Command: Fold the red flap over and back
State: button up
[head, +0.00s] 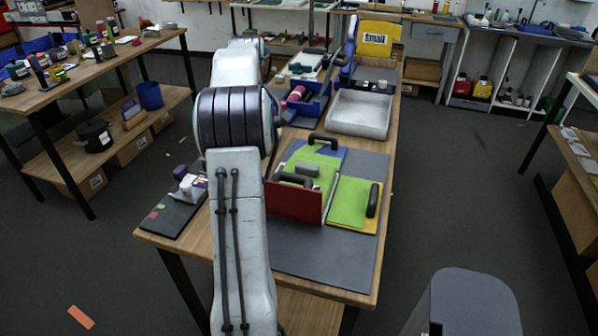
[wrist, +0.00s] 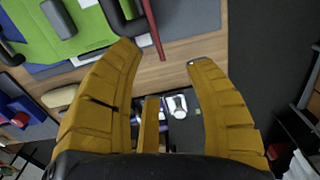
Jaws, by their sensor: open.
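The red flap (head: 294,203) stands raised, near upright, on the folding board in the head view, with a black handle (head: 290,179) at its top edge. In the wrist view the red flap (wrist: 152,28) shows as a thin edge at the top, with a dark handle (wrist: 124,22) left of it. Green panels (head: 347,203) lie flat, one on a yellow flap (head: 368,225) with its own black handle. My gripper (wrist: 164,54) is open and empty, its fingertips just short of the red edge in the picture. My arm hides the gripper in the head view.
A grey mat (head: 300,255) lies under the board on the wooden table. A grey tray (head: 361,114) and a yellow bin marked Small (head: 376,40) stand further back. A dark board with small items (head: 178,205) lies left of my arm. The table's front right is clear.

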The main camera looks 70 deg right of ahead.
send_over(299, 177)
jog(key=d, duration=0.2)
jog(key=f, duration=0.3)
jog(key=shift+w+a+y+p, duration=0.25)
jog(key=shift+y+p, duration=0.1)
jog(key=shift+y, duration=0.05)
jog(key=shift+s+f, duration=0.1)
jog(key=shift+f, duration=0.05)
notch_tip(299, 177, down, 2)
jog(key=shift+a+p, duration=0.1)
jog(key=shift+p, duration=0.65)
notch_tip(299, 177, down, 5)
jog(key=p, duration=0.4)
jog(key=shift+a+p, duration=0.1)
jog(key=shift+p, duration=0.2)
jog(key=shift+o, duration=0.4)
grip_shut()
